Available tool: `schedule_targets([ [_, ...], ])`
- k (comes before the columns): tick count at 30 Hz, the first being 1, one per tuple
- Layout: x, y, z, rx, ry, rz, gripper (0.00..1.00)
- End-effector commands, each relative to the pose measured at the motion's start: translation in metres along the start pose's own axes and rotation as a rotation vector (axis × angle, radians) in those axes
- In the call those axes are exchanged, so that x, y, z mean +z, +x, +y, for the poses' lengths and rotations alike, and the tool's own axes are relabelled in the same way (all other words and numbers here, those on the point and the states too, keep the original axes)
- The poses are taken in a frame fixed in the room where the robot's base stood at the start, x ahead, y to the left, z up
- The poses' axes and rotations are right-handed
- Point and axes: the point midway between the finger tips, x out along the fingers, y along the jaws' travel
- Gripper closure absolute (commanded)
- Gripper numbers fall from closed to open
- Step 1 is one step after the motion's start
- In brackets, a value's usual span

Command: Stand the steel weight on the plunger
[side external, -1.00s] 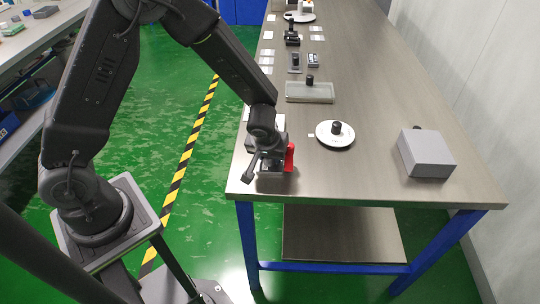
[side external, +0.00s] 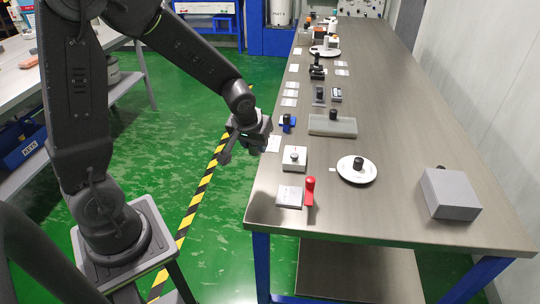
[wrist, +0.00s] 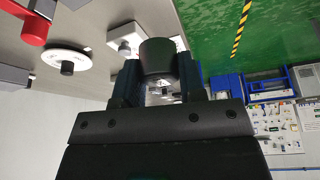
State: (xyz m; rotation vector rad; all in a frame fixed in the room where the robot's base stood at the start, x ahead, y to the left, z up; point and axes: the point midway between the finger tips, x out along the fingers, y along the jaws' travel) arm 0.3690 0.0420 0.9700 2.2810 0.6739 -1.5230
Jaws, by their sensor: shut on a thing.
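My gripper (wrist: 160,92) is shut on a dark grey cylinder (wrist: 158,58), which I take to be the steel weight. In the side view my gripper (side external: 252,132) is raised by the left edge of the table, and the cylinder cannot be made out there. A white square block (side external: 294,164) with a round metal knob (side external: 294,154) on top stands below and to the right of the gripper. The knob may be the plunger, but I cannot be sure. The gripper is apart from the block. The block also shows in the wrist view (wrist: 125,36), partly behind the cylinder.
A flat plate (side external: 289,196) with a red handle (side external: 310,190) lies at the front. A white dish (side external: 348,175) with a black cylinder and a grey box (side external: 450,195) are to the right. A grey tray (side external: 320,127) and a blue object (side external: 287,122) stand farther back.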

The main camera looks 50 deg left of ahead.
Motion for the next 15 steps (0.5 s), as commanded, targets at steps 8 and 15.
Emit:
schedule_targets([
  [8,-0.039,0.005,0.018,0.005,0.016,0.002,0.94],
  [15,-0.083,0.020,0.062,0.014,0.040,0.001,0.94],
])
